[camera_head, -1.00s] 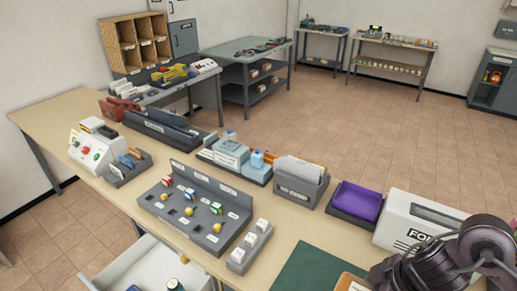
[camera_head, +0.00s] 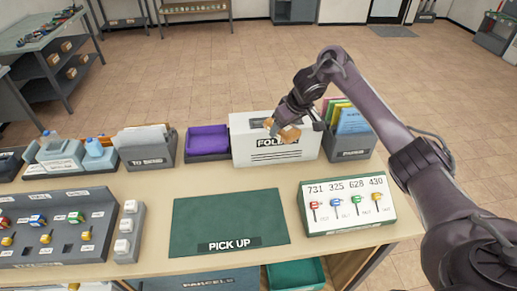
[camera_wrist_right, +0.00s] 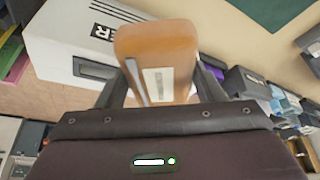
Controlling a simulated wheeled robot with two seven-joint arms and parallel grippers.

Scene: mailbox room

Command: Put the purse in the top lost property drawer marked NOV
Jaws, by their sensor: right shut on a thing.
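My right gripper (camera_head: 283,123) is shut on a small tan-brown item that looks like the purse (camera_head: 287,132). It holds the purse up in front of the white folder box at the back of the counter. In the right wrist view the purse (camera_wrist_right: 157,55) is orange-brown with rounded corners, a pale label and a metallic strip, gripped between the dark fingers. No drawer marked NOV is readable in these views. My left gripper is not in view.
The white box (camera_head: 250,150) stands between a purple-lined tray (camera_head: 207,155) and a grey bin of coloured papers (camera_head: 350,145). A green PICK UP mat (camera_head: 228,220) lies clear in front. A key board (camera_head: 345,225) is at right. A green bin (camera_head: 296,275) is below the counter.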

